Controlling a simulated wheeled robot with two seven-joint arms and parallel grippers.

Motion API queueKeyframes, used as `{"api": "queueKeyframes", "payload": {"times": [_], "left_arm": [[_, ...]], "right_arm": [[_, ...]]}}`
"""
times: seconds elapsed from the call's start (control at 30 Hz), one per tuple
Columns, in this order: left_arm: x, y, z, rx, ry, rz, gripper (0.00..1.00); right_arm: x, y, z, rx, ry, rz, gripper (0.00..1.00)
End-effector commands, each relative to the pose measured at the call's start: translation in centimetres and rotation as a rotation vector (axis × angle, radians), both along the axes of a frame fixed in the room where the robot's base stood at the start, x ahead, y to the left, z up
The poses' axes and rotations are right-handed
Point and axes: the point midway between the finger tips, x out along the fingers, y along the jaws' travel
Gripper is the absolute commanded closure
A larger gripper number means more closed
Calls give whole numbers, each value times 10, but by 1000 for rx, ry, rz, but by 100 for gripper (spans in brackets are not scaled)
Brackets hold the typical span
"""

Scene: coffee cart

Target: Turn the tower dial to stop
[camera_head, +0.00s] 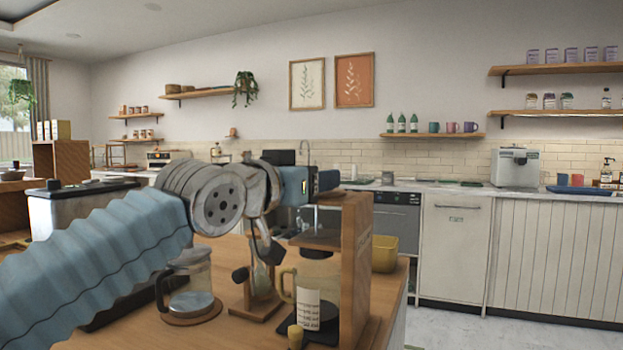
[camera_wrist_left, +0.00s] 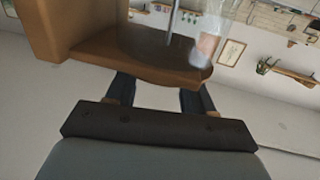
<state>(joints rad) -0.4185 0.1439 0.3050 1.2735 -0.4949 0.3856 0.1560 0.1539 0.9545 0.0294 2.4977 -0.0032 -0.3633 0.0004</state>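The wooden tower (camera_head: 355,265) stands on the counter at the lower middle of the head view, with a glass jug (camera_head: 318,285) in it. A small tan knob (camera_head: 295,338) shows at the front of its dark base; I cannot tell whether it is the dial. My left gripper (camera_head: 325,181) is at the tower's upper part, partly hidden by my own wrist. In the left wrist view its two fingers (camera_wrist_left: 160,92) are apart, with the tower's brown wooden shelf (camera_wrist_left: 110,47) just beyond them and nothing clearly gripped. My right gripper is out of view.
A glass carafe (camera_head: 190,285) stands on a round wooden coaster left of the tower. An hourglass-shaped glass on a wooden stand (camera_head: 255,308) is between them. A yellow container (camera_head: 384,254) is right of the tower. Floor beyond the counter's right edge is clear.

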Motion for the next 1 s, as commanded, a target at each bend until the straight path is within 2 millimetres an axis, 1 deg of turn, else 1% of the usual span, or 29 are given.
{"api": "queueKeyframes", "payload": {"times": [0.17, 0.27, 0.37, 0.6, 0.7, 0.83, 1.0], "left_arm": [[-1, 1, 0, -1, -1, 0, 48], [-7, 5, -1, -1, -1, 0, 48], [-21, 14, -1, -2, -2, 2, 48], [-71, 47, -2, -1, -4, 3, 48], [-89, 58, -2, -2, -3, 1, 48], [-106, 69, -1, 0, -2, 1, 48], [-115, 75, -1, 0, 1, 0, 48]], "right_arm": [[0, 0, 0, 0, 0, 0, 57], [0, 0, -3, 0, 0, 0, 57], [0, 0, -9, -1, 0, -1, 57], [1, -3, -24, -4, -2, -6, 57], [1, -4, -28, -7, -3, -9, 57], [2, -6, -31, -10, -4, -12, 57], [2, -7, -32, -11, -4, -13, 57]]}}
